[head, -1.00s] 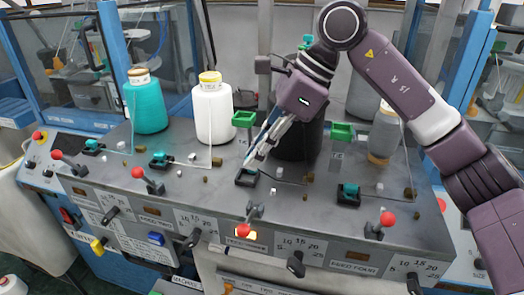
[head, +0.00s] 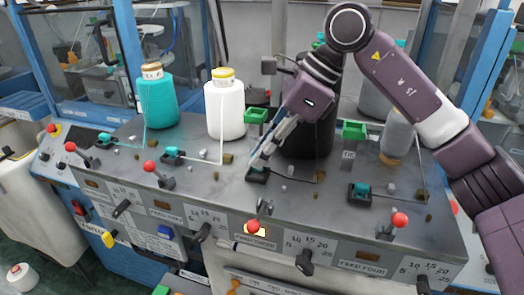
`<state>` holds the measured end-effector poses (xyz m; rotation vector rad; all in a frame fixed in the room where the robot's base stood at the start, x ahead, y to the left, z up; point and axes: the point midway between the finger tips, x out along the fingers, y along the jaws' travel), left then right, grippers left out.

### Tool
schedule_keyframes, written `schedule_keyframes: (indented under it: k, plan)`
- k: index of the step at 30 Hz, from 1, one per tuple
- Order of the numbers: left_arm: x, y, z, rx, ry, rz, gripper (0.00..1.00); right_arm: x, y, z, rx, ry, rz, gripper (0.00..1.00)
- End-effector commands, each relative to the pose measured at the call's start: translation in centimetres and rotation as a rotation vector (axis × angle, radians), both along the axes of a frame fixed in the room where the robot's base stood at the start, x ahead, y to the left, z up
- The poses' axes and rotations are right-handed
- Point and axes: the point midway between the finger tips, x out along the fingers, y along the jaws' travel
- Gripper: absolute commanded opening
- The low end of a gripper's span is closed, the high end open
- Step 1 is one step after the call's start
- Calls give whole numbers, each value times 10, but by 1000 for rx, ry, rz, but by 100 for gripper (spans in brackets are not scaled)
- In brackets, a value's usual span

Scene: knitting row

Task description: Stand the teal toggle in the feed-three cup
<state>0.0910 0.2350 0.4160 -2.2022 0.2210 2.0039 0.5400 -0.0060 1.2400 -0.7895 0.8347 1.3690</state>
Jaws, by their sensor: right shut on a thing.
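The feed-three cup (head: 258,175) is a small dark square holder on the grey machine top, behind the red-knobbed lever above the lit feed-three label. My right gripper (head: 259,161) points down and left, with its fingertips right at the cup. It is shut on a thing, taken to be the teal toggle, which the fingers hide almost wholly. I cannot tell whether it is inside the cup or just above it. My left gripper is not in view.
Similar cups with teal toggles stand at feed two (head: 173,154) and feed four (head: 361,188). A white cone (head: 224,110) and a teal cone (head: 152,100) stand behind. Red-knobbed levers (head: 255,222) line the front edge. A green-topped post (head: 256,116) is close behind the gripper.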

Motion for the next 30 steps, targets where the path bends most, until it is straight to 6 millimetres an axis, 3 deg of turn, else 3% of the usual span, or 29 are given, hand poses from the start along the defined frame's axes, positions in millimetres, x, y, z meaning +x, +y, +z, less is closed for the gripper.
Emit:
schedule_keyframes:
  k: [26,27,30]
  plan:
    - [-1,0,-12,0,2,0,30,0,0,-17,0,0,0,3]
    - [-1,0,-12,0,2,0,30,0,0,-17,0,0,0,13]
    - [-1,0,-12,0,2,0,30,0,0,-17,0,0,0,24]
